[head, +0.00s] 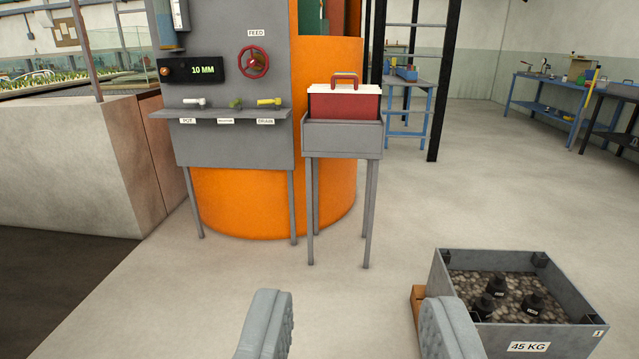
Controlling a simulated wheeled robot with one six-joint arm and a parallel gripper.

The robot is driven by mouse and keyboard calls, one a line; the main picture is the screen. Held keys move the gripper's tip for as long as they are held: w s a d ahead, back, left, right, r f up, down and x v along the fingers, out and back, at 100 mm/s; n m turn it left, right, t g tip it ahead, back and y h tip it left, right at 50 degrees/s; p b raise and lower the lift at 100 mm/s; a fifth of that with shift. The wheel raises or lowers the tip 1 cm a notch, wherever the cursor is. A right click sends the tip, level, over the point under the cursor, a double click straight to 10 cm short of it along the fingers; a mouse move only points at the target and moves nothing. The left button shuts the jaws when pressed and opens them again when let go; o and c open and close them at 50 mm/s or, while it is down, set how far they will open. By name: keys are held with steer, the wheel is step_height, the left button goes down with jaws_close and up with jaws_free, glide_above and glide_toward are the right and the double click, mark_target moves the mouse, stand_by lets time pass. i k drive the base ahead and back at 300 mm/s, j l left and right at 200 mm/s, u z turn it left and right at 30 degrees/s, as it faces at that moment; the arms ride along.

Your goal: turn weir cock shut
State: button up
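A grey panel (225,80) stands at the left centre, with a narrow shelf (217,113) across its front. Three small cocks sit on this shelf: one with a white handle (195,102) at the left, one with a green handle (235,103) in the middle and one with a yellow handle (269,102) at the right. The right label seems to read DRAIN; the other labels are too small to read surely, so I cannot tell which cock is the weir cock. My gripper (357,297) is open and empty, low in the foreground, well short of the panel.
A red FEED handwheel (253,62) and a 10 MM display (192,69) are above the shelf. A red toolbox (343,104) is on a grey stand (342,138) right of the panel. A 45 KG crate (590,322) stands at lower right. Floor before the panel is clear.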

mark_target(277, 101)
steer(key=i+j, duration=0.3)
steer(key=j, duration=0.15)
steer(key=i+j, duration=0.35)
steer(key=j, duration=0.15)
steer(key=i+j, duration=0.3)
steer(key=j, duration=0.15)
steer(key=i+j, duration=0.35)
steer(key=j, duration=0.15)
steer(key=i, duration=0.65)
steer(key=i+j, duration=0.15)
steer(key=i, duration=0.55)
